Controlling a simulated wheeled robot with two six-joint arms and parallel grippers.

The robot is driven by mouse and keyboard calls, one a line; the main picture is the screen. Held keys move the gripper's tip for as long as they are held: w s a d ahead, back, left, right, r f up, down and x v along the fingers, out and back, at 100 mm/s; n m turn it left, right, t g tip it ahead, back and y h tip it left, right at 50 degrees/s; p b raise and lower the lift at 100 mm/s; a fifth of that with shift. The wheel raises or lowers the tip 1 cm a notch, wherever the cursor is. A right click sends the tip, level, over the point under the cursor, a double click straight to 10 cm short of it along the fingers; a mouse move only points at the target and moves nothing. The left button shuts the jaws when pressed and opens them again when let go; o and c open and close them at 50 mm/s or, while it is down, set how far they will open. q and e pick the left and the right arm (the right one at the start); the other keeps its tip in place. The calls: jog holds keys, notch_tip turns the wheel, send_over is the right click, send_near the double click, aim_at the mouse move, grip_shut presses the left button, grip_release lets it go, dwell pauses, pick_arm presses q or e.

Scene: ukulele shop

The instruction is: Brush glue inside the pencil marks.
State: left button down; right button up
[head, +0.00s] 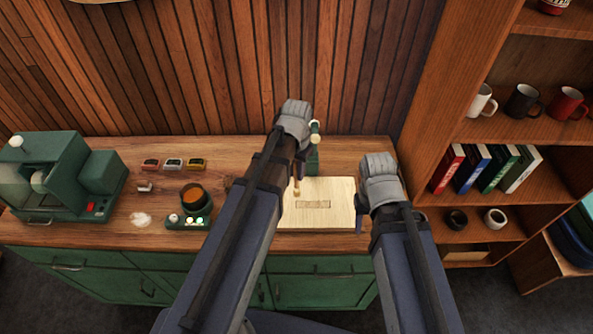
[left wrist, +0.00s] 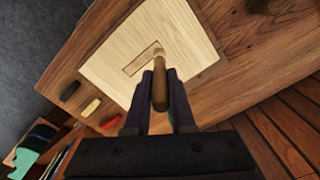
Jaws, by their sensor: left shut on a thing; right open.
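A pale wooden board (head: 335,221) lies on the bench with a thin pencil rectangle (head: 313,204) drawn on it. My left gripper (head: 298,165) is shut on a brush with a brown handle (left wrist: 160,92). The board also shows in the left wrist view (left wrist: 195,60). My right gripper (head: 360,212) is open at the board's right edge. A dark glue pot (head: 194,200) with amber contents stands left of my left arm.
A green machine (head: 50,180) stands at the far left. Red, white and yellow small items (head: 173,164) lie behind. A shelf (head: 470,200) with books and mugs is right. Small coloured items (left wrist: 90,107) lie beside the board.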

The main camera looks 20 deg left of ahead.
aim_at(296, 162)
pick_arm(q)
jog(key=shift+r, duration=0.15)
notch_tip(296, 162, up, 3)
jog(key=p, duration=0.3)
jog(key=shift+r, duration=0.1)
dwell(0.4)
jog(key=shift+d, duration=0.1)
dwell(0.4)
